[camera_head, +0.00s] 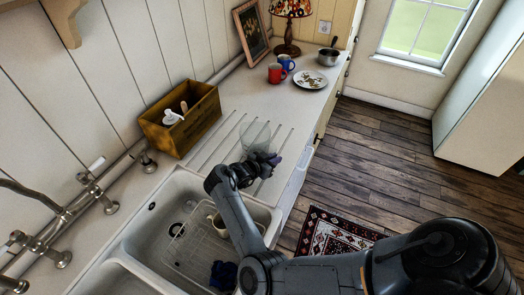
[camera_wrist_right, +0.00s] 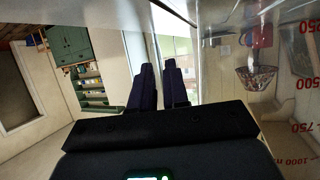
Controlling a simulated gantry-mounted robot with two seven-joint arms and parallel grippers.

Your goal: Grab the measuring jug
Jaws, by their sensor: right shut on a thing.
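The measuring jug (camera_head: 254,133) is clear and stands out faintly over the ribbed drainboard beside the sink. In the right wrist view its clear wall with red scale marks (camera_wrist_right: 303,83) fills the right side. My right gripper (camera_head: 274,160) is at the jug's near side, its dark fingers shut on the jug. In the right wrist view the fingers (camera_wrist_right: 158,84) stand close together with a narrow gap; the exact grip point is hard to see. Whether the jug's base touches the drainboard cannot be told. My left gripper is not in view.
A wooden box (camera_head: 181,120) stands left of the jug. A white sink (camera_head: 150,235) with a wire rack and a cream mug (camera_head: 218,226) lies below my right forearm. Red (camera_head: 276,73) and blue mugs (camera_head: 287,62), a plate (camera_head: 310,79) and a lamp stand farther back. The counter between is clear.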

